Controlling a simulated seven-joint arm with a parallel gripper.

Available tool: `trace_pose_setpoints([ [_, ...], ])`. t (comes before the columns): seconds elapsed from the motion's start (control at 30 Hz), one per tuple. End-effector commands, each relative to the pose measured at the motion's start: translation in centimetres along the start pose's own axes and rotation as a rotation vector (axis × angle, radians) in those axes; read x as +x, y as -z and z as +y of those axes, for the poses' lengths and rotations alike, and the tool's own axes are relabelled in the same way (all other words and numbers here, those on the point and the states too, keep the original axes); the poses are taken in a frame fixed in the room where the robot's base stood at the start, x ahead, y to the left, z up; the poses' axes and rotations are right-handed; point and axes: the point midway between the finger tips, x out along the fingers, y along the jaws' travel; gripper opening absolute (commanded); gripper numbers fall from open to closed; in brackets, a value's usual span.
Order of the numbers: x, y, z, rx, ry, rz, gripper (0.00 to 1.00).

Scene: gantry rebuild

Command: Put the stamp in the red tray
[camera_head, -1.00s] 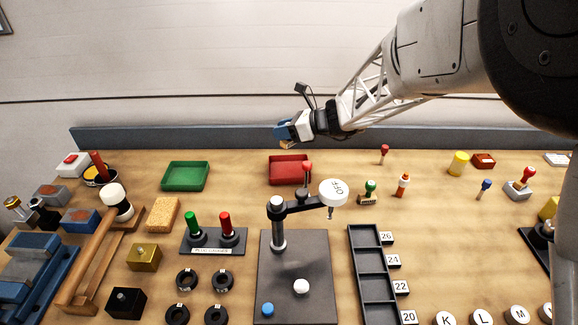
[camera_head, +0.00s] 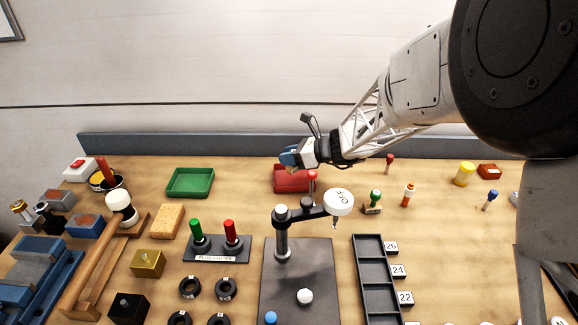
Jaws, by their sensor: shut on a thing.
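My gripper (camera_head: 288,159), with blue fingers, is over or just above the tray's back left part. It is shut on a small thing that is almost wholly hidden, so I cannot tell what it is. A stamp with a green handle (camera_head: 374,200) stands on the bench to the right of the tray.
A green tray (camera_head: 190,183) is to the left. Orange (camera_head: 408,195) and red (camera_head: 389,162) pegs stand at right.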

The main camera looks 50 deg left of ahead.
Motion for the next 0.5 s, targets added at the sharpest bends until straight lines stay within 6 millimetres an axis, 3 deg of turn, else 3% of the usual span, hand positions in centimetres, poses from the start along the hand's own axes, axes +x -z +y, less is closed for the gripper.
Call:
trace_pose_setpoints([
  [0.17, 0.1, 0.2, 0.0, 0.001, 0.0, 0.0, 0.07],
  [0.5, 1.3, 3.1, -0.2, 0.001, 0.0, 0.0, 0.07],
])
